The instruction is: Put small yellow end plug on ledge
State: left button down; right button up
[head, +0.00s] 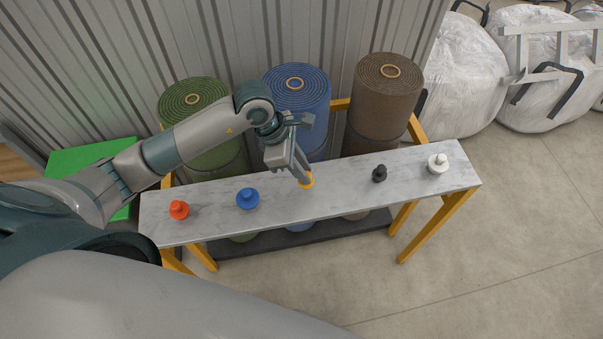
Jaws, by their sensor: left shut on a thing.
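The small yellow end plug (307,180) is between the fingertips of my left gripper (303,178), which is shut on it. The fingers hide part of the plug. The gripper points down over the middle of the grey marble-look ledge (330,198). I cannot tell whether the plug touches the ledge or is just above it. My right gripper is not in view.
On the ledge stand an orange plug (179,210), a blue plug (247,198), a black plug (379,174) and a white plug (437,164). Green (193,100), blue (312,93) and brown (387,100) turf rolls stand behind. White bulk bags (465,75) are at the right.

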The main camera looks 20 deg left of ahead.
pick_arm(q)
jog(key=shift+a+f, duration=0.1)
jog(key=shift+a, duration=0.05)
jog(key=shift+f+p, duration=0.3)
jog(key=shift+f, duration=0.05)
notch_tip(320, 180, down, 3)
jog(key=shift+s+r+p, duration=0.1)
jog(key=shift+r+p, duration=0.05)
jog(key=shift+p, duration=0.5)
jog(key=shift+s+f, duration=0.25)
jog(key=shift+f, duration=0.25)
jog(key=c, duration=1.3)
grip_release()
jog(key=shift+w+f, duration=0.1)
jog(key=shift+w, duration=0.2)
jog(key=shift+r, duration=0.2)
